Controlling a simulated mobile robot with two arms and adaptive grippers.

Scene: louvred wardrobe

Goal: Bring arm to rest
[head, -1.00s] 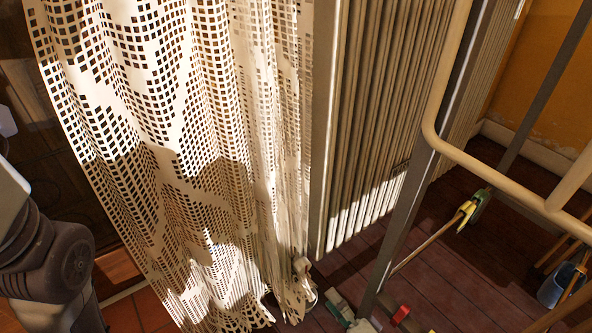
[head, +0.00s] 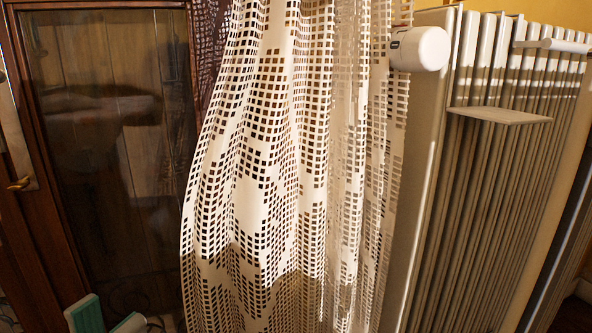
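My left gripper (head: 108,322) shows at the bottom left edge. Only the tips of its two pale fingers with teal faces are in the picture. They stand apart with a gap between them, and I see nothing held there. The rest of the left arm is out of the frame. My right gripper is not in view.
A dark wood door with a glass pane (head: 110,150) and a brass handle (head: 18,184) is at the left. A white perforated curtain (head: 275,170) hangs in the middle. A ribbed radiator (head: 475,200) with a white valve knob (head: 420,48) stands at the right.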

